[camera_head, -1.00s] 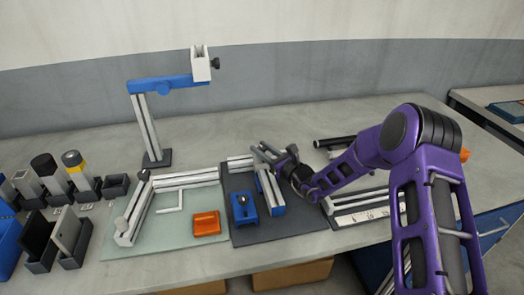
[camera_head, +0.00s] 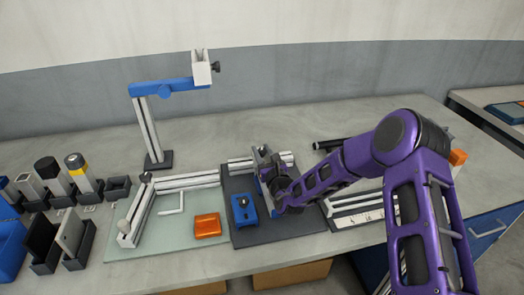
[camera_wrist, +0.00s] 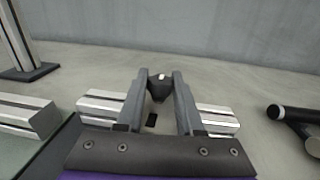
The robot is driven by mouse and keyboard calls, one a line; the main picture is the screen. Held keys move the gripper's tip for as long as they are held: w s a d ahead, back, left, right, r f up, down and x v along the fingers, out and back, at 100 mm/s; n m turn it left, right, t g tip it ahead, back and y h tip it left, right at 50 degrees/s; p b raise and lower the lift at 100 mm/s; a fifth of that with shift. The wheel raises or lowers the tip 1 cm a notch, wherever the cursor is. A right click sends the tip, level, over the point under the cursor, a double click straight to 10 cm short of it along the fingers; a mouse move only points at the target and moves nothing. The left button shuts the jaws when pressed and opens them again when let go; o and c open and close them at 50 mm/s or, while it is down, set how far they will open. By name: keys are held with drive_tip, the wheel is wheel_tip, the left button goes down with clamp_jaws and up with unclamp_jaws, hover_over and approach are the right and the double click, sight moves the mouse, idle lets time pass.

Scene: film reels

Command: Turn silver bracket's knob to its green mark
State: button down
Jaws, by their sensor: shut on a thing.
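In the head view, a silver bar (camera_head: 240,165) lies across the back of a dark grey mat. I take it for the silver bracket. My gripper (camera_head: 263,153) reaches over it from the right. In the wrist view, the two fingers of my gripper (camera_wrist: 160,88) are shut on a black knob (camera_wrist: 160,93), which has a small white mark on top. The silver bracket (camera_wrist: 218,119) shows on both sides of the fingers there. I see no green mark; the fingers hide the knob's sides.
A blue clamp block (camera_head: 243,210) sits on the dark mat (camera_head: 275,231). Left of it, a pale mat (camera_head: 160,245) holds silver rails and an orange block (camera_head: 207,225). A blue-armed stand (camera_head: 150,130) rises behind. A black rod (camera_head: 330,143) lies at the right.

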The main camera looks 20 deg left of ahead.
drive_tip(key=c, duration=0.5)
unclamp_jaws()
drive_tip(key=v, duration=1.7)
drive_tip(key=shift+s+d, duration=0.15)
